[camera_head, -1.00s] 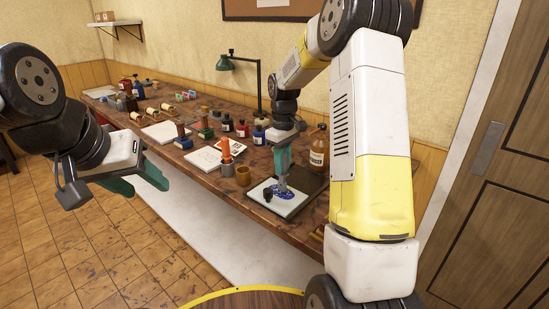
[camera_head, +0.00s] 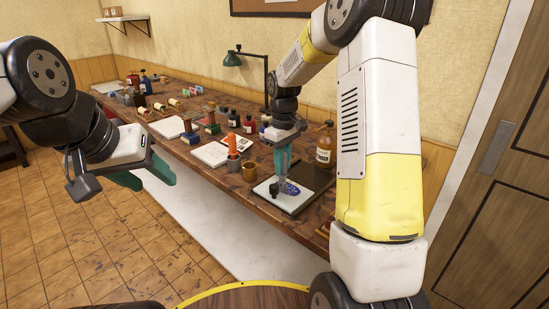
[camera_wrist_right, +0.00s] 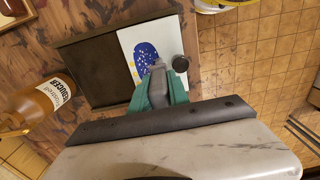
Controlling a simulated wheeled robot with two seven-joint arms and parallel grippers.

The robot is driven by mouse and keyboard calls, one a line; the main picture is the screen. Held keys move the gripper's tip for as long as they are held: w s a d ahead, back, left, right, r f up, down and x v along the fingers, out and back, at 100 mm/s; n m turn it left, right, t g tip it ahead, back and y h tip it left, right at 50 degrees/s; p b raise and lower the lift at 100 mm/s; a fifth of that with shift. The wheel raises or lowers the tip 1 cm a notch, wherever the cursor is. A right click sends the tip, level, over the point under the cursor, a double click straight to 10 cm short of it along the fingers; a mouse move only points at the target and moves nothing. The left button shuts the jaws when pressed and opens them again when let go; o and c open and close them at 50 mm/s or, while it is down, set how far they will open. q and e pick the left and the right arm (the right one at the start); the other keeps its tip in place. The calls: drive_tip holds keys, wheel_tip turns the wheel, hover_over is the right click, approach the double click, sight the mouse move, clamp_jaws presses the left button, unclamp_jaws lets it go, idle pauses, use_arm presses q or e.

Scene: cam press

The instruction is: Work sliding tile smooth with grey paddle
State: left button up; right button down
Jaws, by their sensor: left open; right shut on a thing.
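A white tile (camera_head: 300,204) with a blue, light-specked patch (camera_head: 293,189) lies near the bench's front edge; both also show in the right wrist view, the tile (camera_wrist_right: 135,38) and the patch (camera_wrist_right: 145,57). My right gripper (camera_head: 283,172) points down over the tile, its green fingers shut on the grey paddle (camera_wrist_right: 157,84). The paddle's lower end is at the patch's edge; I cannot tell whether it touches. A small dark round piece (camera_wrist_right: 180,63) is beside the paddle at the tile's edge. My left gripper (camera_head: 155,178) is open and empty, out in front of the bench.
A dark board (camera_wrist_right: 90,70) lies beside the tile, with an amber bottle (camera_head: 324,150) beyond it. Stamps, bottles and pads crowd the bench further left.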

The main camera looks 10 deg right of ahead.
drive_tip(key=shift+r, duration=3.45)
drive_tip(key=shift+f, duration=0.15)
drive_tip(key=shift+w+a+f, duration=0.2)
drive_tip(key=shift+w+f, duration=0.1)
drive_tip(key=shift+f, duration=0.65)
drive_tip(key=shift+w+a+f, duration=0.25)
drive_tip(key=shift+f, duration=0.65)
drive_tip(key=shift+w+a+f, duration=0.2)
drive_tip(key=shift+w+f, duration=0.1)
drive_tip(key=shift+f, duration=0.65)
drive_tip(key=shift+f, duration=0.6)
drive_tip(key=shift+w+d, duration=0.1)
